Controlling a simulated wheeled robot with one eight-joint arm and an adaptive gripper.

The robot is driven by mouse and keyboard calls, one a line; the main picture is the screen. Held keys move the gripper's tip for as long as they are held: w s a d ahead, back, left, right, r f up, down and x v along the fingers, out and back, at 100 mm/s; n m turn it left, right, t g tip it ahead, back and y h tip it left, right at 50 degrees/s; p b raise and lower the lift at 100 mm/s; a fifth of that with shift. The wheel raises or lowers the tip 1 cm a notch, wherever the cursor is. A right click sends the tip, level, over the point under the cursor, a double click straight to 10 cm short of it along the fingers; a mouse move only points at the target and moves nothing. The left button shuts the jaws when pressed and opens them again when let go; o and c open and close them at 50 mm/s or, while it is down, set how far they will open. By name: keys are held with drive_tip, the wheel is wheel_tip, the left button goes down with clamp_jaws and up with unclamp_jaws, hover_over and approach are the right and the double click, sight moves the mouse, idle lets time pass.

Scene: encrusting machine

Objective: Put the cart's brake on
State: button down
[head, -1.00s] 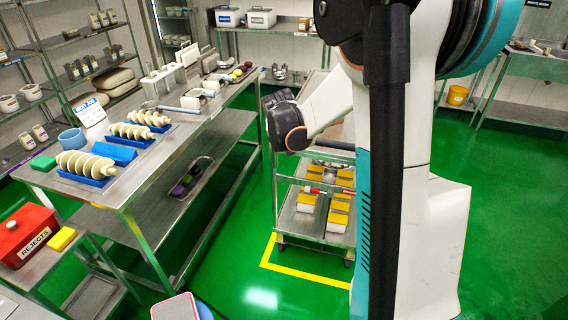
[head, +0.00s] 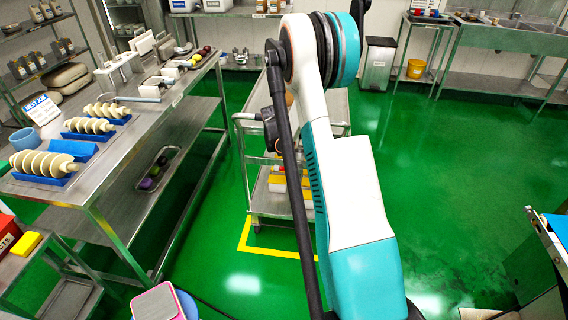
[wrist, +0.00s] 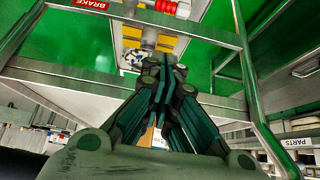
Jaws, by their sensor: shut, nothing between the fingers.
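The metal cart (head: 335,108) stands behind my arm in the head view, which hides much of it. In the wrist view, a red BRAKE label (wrist: 90,4) is on the cart's frame at the upper left. A red ribbed handle (wrist: 166,6) sits right of the label at the top edge, partly cut off. My gripper (wrist: 163,66) is shut and empty, pointing up the picture toward the cart below the handle. It appears apart from the handle. In the head view, the gripper's fingers are hidden behind my arm.
Yellow-topped containers (head: 277,183) sit on the cart's lower shelf. A yellow floor line (head: 270,252) runs around the cart's near side. A long steel table (head: 150,120) with spiral parts stands left. Green floor is clear to the right.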

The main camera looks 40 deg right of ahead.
drive_tip(key=b, duration=0.4)
hover_over(288, 168)
drive_tip(key=w, duration=0.3)
drive_tip(key=f, duration=1.1)
drive_tip(key=shift+s+a+f, duration=0.1)
drive_tip(key=shift+s+f, duration=0.15)
drive_tip(key=shift+s+a+f+b, duration=0.1)
drive_tip(key=shift+f+b, duration=0.1)
drive_tip(key=shift+f, duration=0.4)
drive_tip(key=shift+s+a+f+b, duration=0.1)
drive_tip(key=shift+f+b, duration=0.1)
drive_tip(key=shift+f, duration=0.4)
drive_tip(key=shift+a+f, duration=0.15)
drive_tip(key=shift+f, duration=0.45)
